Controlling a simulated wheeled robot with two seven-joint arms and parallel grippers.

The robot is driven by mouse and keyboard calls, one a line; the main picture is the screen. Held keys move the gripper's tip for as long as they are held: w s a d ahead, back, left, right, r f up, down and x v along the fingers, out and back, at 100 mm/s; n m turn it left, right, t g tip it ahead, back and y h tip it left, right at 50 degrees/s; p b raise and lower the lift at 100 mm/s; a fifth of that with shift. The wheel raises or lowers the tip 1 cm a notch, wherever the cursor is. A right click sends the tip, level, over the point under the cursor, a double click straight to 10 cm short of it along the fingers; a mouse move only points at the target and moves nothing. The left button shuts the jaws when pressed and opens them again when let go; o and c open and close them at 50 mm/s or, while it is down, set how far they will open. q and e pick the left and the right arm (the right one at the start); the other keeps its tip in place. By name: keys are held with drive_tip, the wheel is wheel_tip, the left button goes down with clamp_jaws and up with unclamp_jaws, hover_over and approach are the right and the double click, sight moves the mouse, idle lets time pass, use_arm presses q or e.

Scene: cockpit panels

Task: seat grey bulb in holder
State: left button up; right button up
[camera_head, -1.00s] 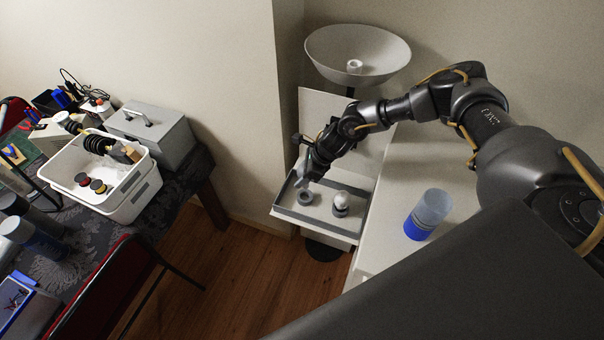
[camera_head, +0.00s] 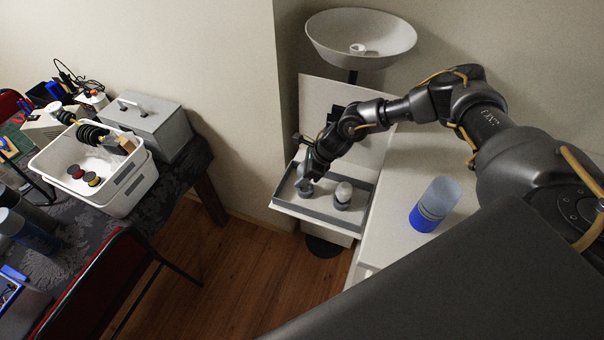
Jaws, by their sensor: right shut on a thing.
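My right gripper (camera_head: 303,173) reaches down over the left part of a shallow grey-rimmed tray (camera_head: 319,217). It is shut on the grey bulb, a small pale thing mostly hidden by the fingers. A round grey holder (camera_head: 305,190) sits in the tray directly below the gripper. The bulb appears to be at the holder's top, but I cannot tell whether it is inside. To the right in the tray, a white bulb (camera_head: 343,190) stands upright in a second grey holder (camera_head: 342,204). My left gripper is not in view.
A white bowl-shaped lamp (camera_head: 360,35) stands behind the tray. A blue and clear cup (camera_head: 434,203) is on the white counter (camera_head: 400,180) to the right. At the left are a table with a white bin (camera_head: 120,185), a grey box (camera_head: 155,125) and a red chair (camera_head: 95,280).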

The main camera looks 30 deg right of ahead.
drive_tip(key=shift+b, duration=0.4)
idle(1.3)
drive_tip(key=shift+f+b, duration=1.85)
drive_tip(key=shift+f, duration=0.05)
drive_tip(key=o, duration=1)
drive_tip(key=shift+o, duration=0.2)
drive_tip(key=shift+r, duration=0.1)
drive_tip(key=b+v, duration=0.2)
drive_tip(key=v, duration=0.8)
drive_tip(key=shift+d+r+b, duration=0.2)
drive_tip(key=shift+r+b, duration=0.1)
drive_tip(key=shift+b, duration=0.05)
drive_tip(key=shift+s, duration=0.1)
